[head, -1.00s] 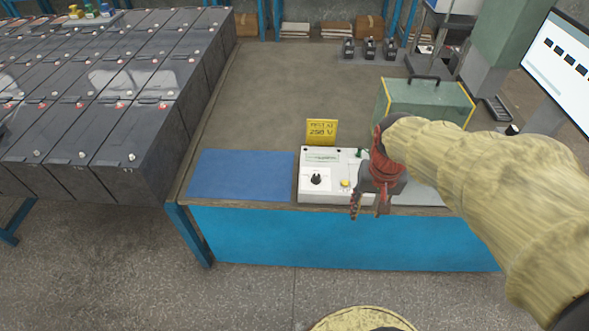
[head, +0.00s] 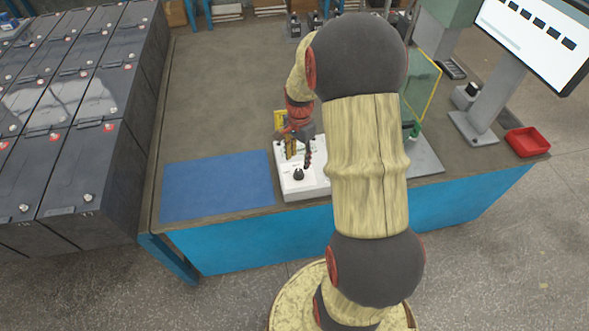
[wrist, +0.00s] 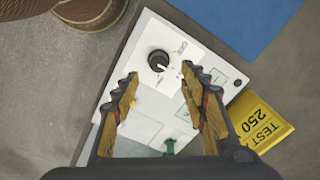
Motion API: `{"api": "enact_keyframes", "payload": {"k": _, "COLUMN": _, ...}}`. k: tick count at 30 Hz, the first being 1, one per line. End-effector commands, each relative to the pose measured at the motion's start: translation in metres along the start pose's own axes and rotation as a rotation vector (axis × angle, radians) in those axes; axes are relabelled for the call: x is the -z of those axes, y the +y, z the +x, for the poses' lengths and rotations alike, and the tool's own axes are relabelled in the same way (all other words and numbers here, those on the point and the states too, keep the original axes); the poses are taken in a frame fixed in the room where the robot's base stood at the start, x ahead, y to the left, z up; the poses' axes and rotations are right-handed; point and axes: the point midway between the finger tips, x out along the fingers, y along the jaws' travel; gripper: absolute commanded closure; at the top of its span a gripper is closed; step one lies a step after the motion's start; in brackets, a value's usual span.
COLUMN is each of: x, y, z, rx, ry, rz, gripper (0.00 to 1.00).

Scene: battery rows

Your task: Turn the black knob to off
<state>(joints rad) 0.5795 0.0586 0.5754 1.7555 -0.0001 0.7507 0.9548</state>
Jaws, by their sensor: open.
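The black knob (head: 298,174) sits on top of a white control box (head: 311,187) at the front of the workbench. In the wrist view the knob (wrist: 158,60) is round with a light pointer mark and lies just beyond the fingertips, roughly between their lines. My gripper (head: 299,156) is above the box, and in the wrist view my gripper (wrist: 160,72) is open and empty, its yellow-padded fingers spread. A small green part (wrist: 169,146) of the box shows between the fingers. The printing near the knob is too small to read.
A yellow test sign (wrist: 259,123) stands close beside the box. A blue mat (head: 217,184) lies left of it. A green case (head: 424,85) is partly hidden behind my arm. A monitor (head: 535,35) and red tray (head: 527,142) are at right; black batteries (head: 85,165) stand left.

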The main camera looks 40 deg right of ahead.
Motion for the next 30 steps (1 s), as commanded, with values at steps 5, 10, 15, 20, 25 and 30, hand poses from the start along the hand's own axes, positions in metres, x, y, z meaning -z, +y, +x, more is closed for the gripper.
{"api": "enact_keyframes", "payload": {"k": 5, "x": -0.001, "y": 0.001, "z": 0.028, "rx": -0.003, "ry": -0.002, "rz": -0.001, "gripper": 0.56}}
{"api": "enact_keyframes", "payload": {"k": 10, "x": -0.001, "y": 0.001, "z": 0.053, "rx": -0.003, "ry": -0.002, "rz": -0.002, "gripper": 0.56}}
{"api": "enact_keyframes", "payload": {"k": 15, "x": -0.001, "y": 0.001, "z": 0.069, "rx": -0.002, "ry": -0.001, "rz": -0.003, "gripper": 0.56}}
{"api": "enact_keyframes", "payload": {"k": 20, "x": -0.001, "y": 0.001, "z": 0.073, "rx": -0.001, "ry": -0.001, "rz": -0.003, "gripper": 0.56}}
{"api": "enact_keyframes", "payload": {"k": 25, "x": -0.001, "y": 0.001, "z": 0.073, "rx": -0.001, "ry": -0.001, "rz": -0.003, "gripper": 0.56}}
{"api": "enact_keyframes", "payload": {"k": 30, "x": -0.001, "y": 0.001, "z": 0.073, "rx": -0.001, "ry": -0.001, "rz": -0.003, "gripper": 0.64}}
